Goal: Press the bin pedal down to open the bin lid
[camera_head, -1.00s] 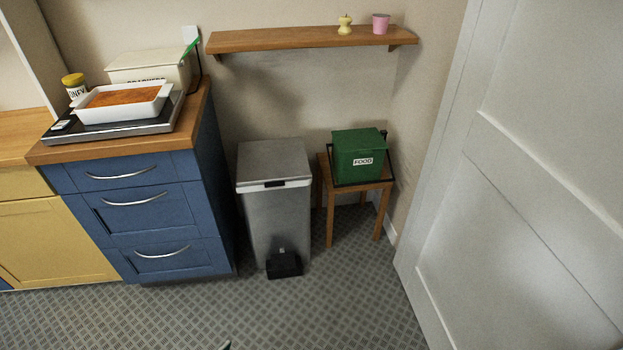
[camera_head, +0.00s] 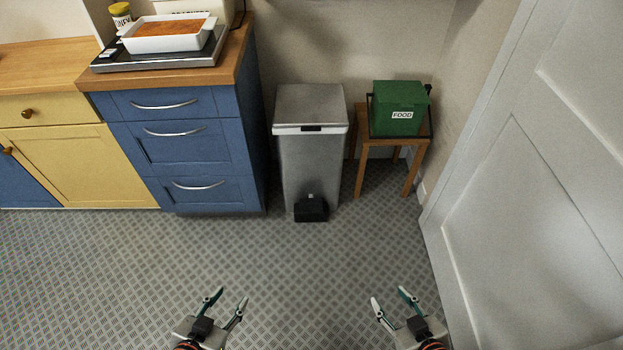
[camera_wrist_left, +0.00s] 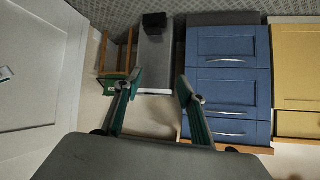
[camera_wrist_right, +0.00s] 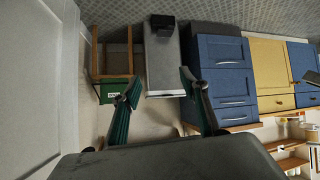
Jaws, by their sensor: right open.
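The grey metal bin (camera_head: 312,165) stands on the floor against the back wall, its lid (camera_head: 309,104) shut. Its black pedal (camera_head: 311,209) sticks out at the foot of the bin's front. The pedal also shows in the left wrist view (camera_wrist_left: 155,20) and the right wrist view (camera_wrist_right: 163,22), where the picture is upside down. My left gripper (camera_head: 229,297) is open and empty, in front of the bin and to its left. My right gripper (camera_head: 390,297) is open and empty, in front and to the right. Both are well apart from the pedal.
Blue drawers (camera_head: 190,150) stand left of the bin. A wooden stool (camera_head: 393,140) with a green food caddy (camera_head: 398,108) stands close on its right. A white door (camera_head: 545,190) fills the right side. The patterned floor (camera_head: 300,265) before the bin is clear.

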